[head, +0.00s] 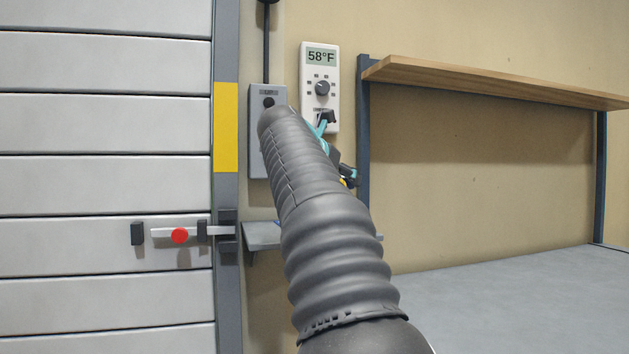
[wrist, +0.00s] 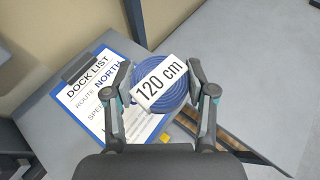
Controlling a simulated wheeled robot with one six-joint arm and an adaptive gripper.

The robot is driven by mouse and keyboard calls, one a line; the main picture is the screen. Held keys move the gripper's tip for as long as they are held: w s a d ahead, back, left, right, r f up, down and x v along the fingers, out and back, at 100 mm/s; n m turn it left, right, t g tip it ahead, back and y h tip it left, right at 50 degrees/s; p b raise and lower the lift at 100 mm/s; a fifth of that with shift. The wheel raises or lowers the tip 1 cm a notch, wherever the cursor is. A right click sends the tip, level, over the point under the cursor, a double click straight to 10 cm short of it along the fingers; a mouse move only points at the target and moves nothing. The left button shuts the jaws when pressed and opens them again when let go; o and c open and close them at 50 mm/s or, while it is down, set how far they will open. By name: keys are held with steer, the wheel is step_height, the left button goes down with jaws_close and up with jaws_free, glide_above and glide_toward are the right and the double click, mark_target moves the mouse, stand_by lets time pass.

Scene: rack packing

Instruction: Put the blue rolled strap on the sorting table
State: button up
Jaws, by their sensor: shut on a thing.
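The blue rolled strap (wrist: 179,112) is a flat coil with a white "120 cm" label, seen in the wrist view. My gripper (wrist: 168,88) is shut on it, with one finger at each side of the coil. In the head view my gripper (head: 338,150) is mostly behind my own arm, and the strap cannot be made out there. A wide grey tabletop (head: 520,300), which looks like the sorting table, fills the lower right of the head view.
A clipboard (wrist: 92,92) reading "DOCK LIST, ROUTE: NORTH" lies beneath the strap in the wrist view. A small grey shelf (head: 262,236) is on the wall. A wooden shelf (head: 490,82) overhangs the tabletop, whose visible part is clear. A thermostat (head: 320,75) and slatted door (head: 100,125) stand left.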

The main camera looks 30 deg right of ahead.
steer(key=s+d+f+m+g, duration=0.35)
steer(key=s+d, duration=0.45)
steer(key=d, duration=0.4)
steer(key=m+g+b, duration=0.2)
steer(key=m+g, duration=0.2)
steer(key=g, duration=0.1)
glide_above(537, 324)
step_height(537, 324, down, 19)
steer(key=shift+s+f, duration=0.1)
steer(key=shift+f, duration=0.1)
step_height(537, 324, down, 6)
steer(key=b, duration=0.7)
steer(key=shift+f+b, duration=0.25)
steer(key=shift+b, duration=0.05)
steer(key=shift+f, duration=0.55)
steer(key=o, duration=1.4)
